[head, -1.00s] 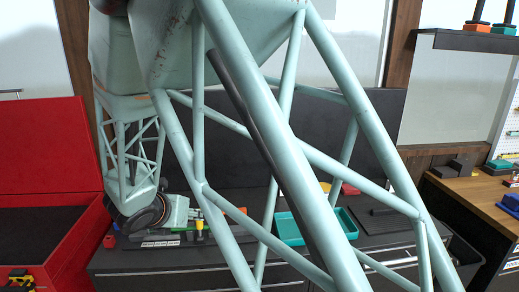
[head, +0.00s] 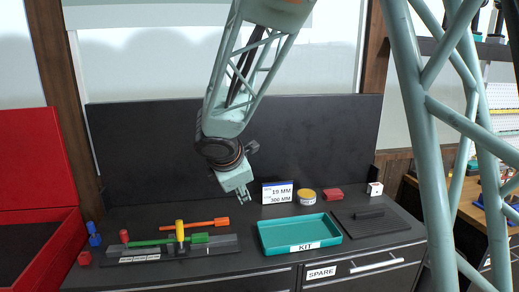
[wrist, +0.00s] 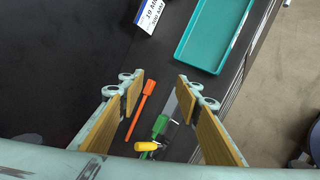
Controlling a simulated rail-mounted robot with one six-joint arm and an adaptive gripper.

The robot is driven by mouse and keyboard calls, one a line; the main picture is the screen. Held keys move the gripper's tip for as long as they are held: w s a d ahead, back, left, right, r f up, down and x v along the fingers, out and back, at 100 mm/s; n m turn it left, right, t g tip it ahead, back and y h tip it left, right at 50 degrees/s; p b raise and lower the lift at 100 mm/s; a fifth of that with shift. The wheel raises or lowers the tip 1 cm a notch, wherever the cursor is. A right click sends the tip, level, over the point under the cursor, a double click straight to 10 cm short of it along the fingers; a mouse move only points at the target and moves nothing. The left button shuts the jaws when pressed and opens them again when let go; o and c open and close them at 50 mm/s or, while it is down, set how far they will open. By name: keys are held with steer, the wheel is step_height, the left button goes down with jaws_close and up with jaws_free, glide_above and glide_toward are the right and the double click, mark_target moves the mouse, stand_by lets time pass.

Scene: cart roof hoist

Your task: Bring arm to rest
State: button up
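My gripper (head: 240,190) hangs in the air in front of the dark back panel, above the worktop and up and left of the teal tray. In the wrist view my gripper (wrist: 160,85) has its two tan-padded fingers spread wide with nothing between them. In the head view these tools lie at the left of the worktop, on or by a dark labelled holder (head: 140,256).
The teal tray marked KIT (head: 300,234) looks empty. An open red chest (head: 40,250) stands at far left.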

steer(key=d+r+m+b, duration=0.1)
steer(key=d+r+m, duration=0.65)
steer(key=d, duration=0.45)
steer(key=s+d+r+m+h+b, duration=0.1)
steer(key=s+d+r+m, duration=0.1)
steer(key=s+d, duration=0.4)
steer(key=s+d+r+m, duration=0.1)
steer(key=s+d+m, duration=0.2)
steer(key=s+d, duration=0.3)
steer(key=s+d+f+m+g+b, duration=0.1)
steer(key=s+d+m, duration=0.2)
steer(key=s, duration=0.6)
steer(key=s+d+f+m+g+b, duration=0.1)
steer(key=s+d+m+g, duration=0.1)
steer(key=s, duration=0.8)
steer(key=s+a+f+m+y, duration=0.1)
steer(key=s+f+m, duration=0.1)
steer(key=s, duration=0.7)
steer(key=s+a+f+m+g+b, duration=0.1)
steer(key=s+f+m, duration=0.1)
steer(key=s, duration=0.7)
steer(key=shift+s+f+m+y, duration=0.15)
steer(key=shift+f+m+y, duration=0.1)
steer(key=shift+m+y, duration=0.25)
steer(key=shift+a, duration=0.1)
